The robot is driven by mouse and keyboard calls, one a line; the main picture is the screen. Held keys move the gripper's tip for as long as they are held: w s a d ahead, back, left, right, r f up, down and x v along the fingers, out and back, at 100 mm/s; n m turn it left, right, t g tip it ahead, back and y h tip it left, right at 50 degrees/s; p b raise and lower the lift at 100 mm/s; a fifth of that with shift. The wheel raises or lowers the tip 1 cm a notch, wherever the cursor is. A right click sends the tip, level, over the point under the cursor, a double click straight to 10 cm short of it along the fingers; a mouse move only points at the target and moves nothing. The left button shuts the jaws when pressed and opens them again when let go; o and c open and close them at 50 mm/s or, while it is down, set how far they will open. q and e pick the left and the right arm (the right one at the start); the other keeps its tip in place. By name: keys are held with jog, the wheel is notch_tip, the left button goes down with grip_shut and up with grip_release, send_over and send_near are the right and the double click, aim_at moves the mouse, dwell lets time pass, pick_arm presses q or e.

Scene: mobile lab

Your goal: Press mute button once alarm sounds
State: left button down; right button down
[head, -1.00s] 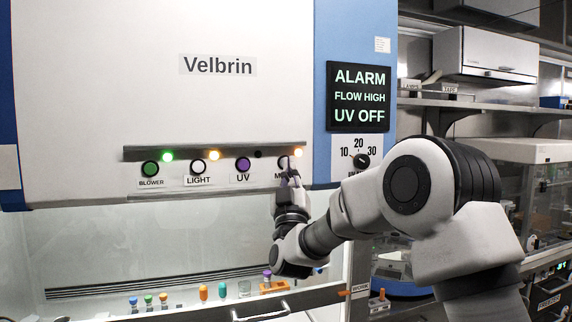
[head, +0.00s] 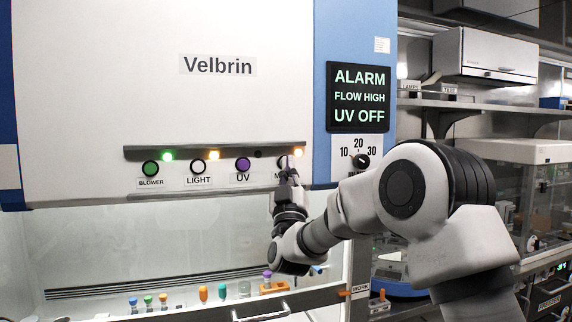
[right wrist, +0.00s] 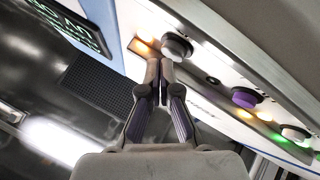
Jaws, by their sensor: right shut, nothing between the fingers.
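The cabinet front carries a row of buttons, and the rightmost one, the mute button (head: 282,162), is mostly covered by my right gripper (head: 288,165). Its label is partly hidden, with an M showing. In the right wrist view the mute button (right wrist: 176,46) is a dark-rimmed knob just beyond the shut, empty fingertips (right wrist: 160,64). I cannot tell whether the fingertips touch it. The amber lamp (head: 298,153) beside it is lit. The display (head: 360,97) reads ALARM, FLOW HIGH, UV OFF. My left gripper is not in view.
The green blower button (head: 150,168), white light button (head: 198,167) and purple UV button (head: 243,164) sit left of the mute button. A dial (head: 362,161) is to the right.

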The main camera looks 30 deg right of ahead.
jog(key=shift+w+d, duration=0.1)
jog(key=shift+w, duration=0.35)
dwell(0.4)
dwell(0.3)
jog(key=shift+s+a+b, duration=0.2)
jog(key=shift+s+b, duration=0.55)
jog(key=shift+s, duration=0.1)
jog(key=s+b, duration=0.1)
jog(key=s, duration=0.1)
jog(key=s+a+b, duration=0.1)
jog(key=s+b, duration=0.1)
jog(key=s, duration=0.1)
jog(key=shift+a, duration=0.1)
